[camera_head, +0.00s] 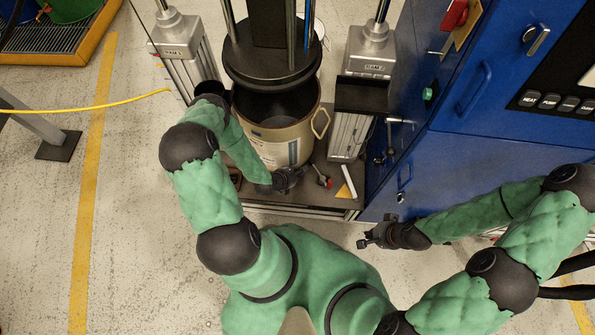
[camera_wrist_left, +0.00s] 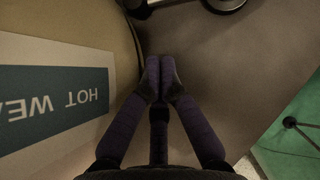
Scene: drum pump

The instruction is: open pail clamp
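A tan pail (camera_head: 285,145) stands under the round black plate of the press, its top open and its inside dark. My left gripper (camera_head: 300,173) is low in front of the pail. In the left wrist view its fingertips (camera_wrist_left: 160,72) are together with nothing visible between them, beside the pail's labelled wall (camera_wrist_left: 55,40). Metal parts, perhaps of a clamp (camera_wrist_left: 225,4), are cut off at the top. My right gripper (camera_head: 364,240) is away from the pail, its finger opening unclear.
A round black plate (camera_head: 272,72) hangs over the pail between two grey cylinder columns (camera_head: 178,35) (camera_head: 368,55). A blue cabinet (camera_head: 465,165) with handles stands at the right.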

